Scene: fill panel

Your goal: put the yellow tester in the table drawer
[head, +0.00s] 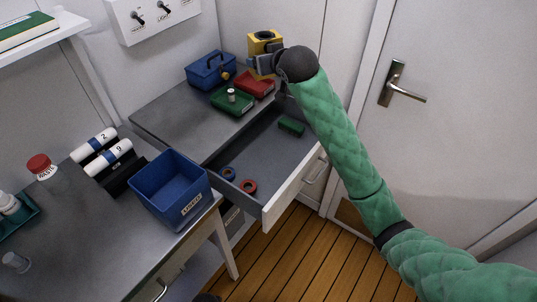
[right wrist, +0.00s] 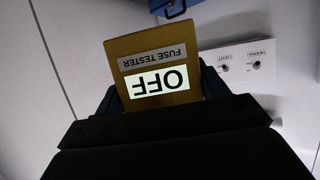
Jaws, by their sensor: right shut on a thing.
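The yellow tester (head: 264,42) is held up above the back of the table in the head view. In the right wrist view the yellow tester (right wrist: 150,62) shows upside-down labels "FUSE TESTER" and "OFF". My right gripper (head: 262,64) is shut on it; the dark jaws also show in the right wrist view (right wrist: 158,98). The table drawer (head: 240,192) is pulled open, below and nearer than the tester. Inside it lie a blue ring (head: 228,173), a red ring (head: 249,186) and a green block (head: 291,127). My left gripper is not in view.
A blue toolbox (head: 211,71), a green box (head: 232,100) and a red box (head: 254,84) stand on the table (head: 165,118). A blue bin (head: 171,187) stands at the near bench's edge. The drawer's middle is clear. A door (head: 455,100) is at right.

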